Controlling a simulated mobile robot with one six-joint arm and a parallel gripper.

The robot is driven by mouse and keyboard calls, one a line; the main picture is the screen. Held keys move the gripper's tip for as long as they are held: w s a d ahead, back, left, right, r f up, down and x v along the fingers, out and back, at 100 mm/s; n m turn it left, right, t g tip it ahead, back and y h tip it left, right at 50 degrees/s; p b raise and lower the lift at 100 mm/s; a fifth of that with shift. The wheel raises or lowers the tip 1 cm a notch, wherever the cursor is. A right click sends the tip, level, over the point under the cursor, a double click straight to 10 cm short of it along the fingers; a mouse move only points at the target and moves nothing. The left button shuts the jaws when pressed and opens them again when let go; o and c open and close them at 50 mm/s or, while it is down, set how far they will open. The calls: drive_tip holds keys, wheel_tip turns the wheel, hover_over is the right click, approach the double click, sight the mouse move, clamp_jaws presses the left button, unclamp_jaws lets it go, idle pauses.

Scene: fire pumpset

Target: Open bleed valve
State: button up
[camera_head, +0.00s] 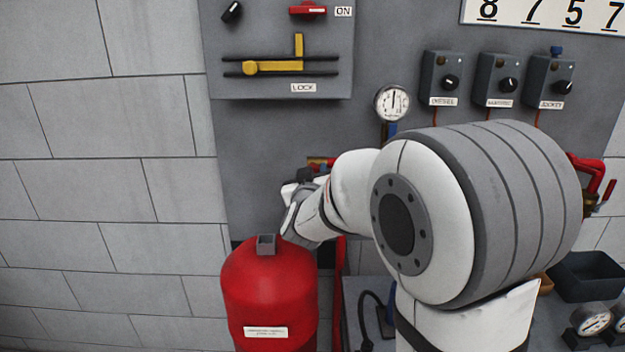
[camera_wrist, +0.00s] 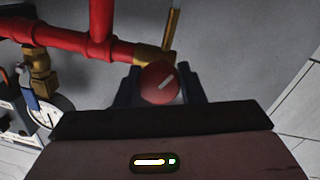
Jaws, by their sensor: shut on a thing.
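The bleed valve's round red knob (camera_wrist: 160,83) has a pale line across its face, slanting up to the right. A brass fitting (camera_wrist: 148,52) behind it joins the red pipe (camera_wrist: 72,40). My gripper (camera_wrist: 161,76) is shut on the knob, with one dark finger on each side of it. In the head view my gripper (camera_head: 303,180) is at the wall panel, above the red tank. There the knob is hidden by my gripper and arm, and only a little red and brass pipe (camera_head: 320,162) shows.
A red tank (camera_head: 268,290) stands below my gripper. A yellow lock slider (camera_head: 275,66) is above. My arm hides much of the piping.

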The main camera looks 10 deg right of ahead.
drive_tip(key=shift+m, duration=0.3)
drive_tip(key=o, duration=1)
drive_tip(key=v, duration=0.8)
